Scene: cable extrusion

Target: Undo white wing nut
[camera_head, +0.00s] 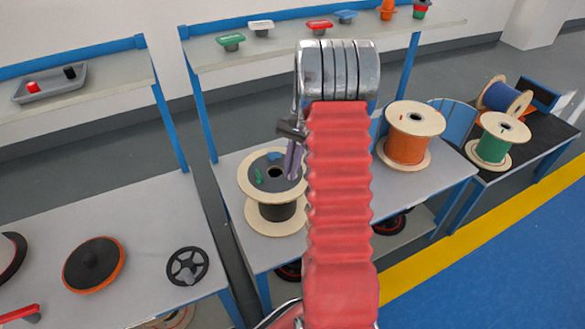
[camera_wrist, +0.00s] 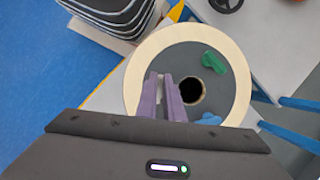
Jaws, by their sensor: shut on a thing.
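A cable spool with pale wooden flanges and a dark grey top disc (camera_head: 275,213) stands on the middle table. It also fills the middle of the wrist view (camera_wrist: 228,100). A green wing nut (camera_wrist: 213,62) and a blue wing nut (camera_wrist: 210,118) sit on the disc around the dark centre hole. My gripper (camera_wrist: 160,77) has its purple fingers down at the disc, on the side of the hole away from the green and blue nuts. In the head view, my gripper (camera_head: 291,176) is over the spool. It is shut on the white wing nut, which the fingers mostly hide.
An orange spool (camera_head: 405,145) stands right of my arm. Green (camera_head: 493,139) and blue (camera_head: 503,96) spools are on the far right table. A shelf (camera_head: 290,45) with small coloured parts hangs behind. A black handwheel (camera_head: 187,266) lies on the left table.

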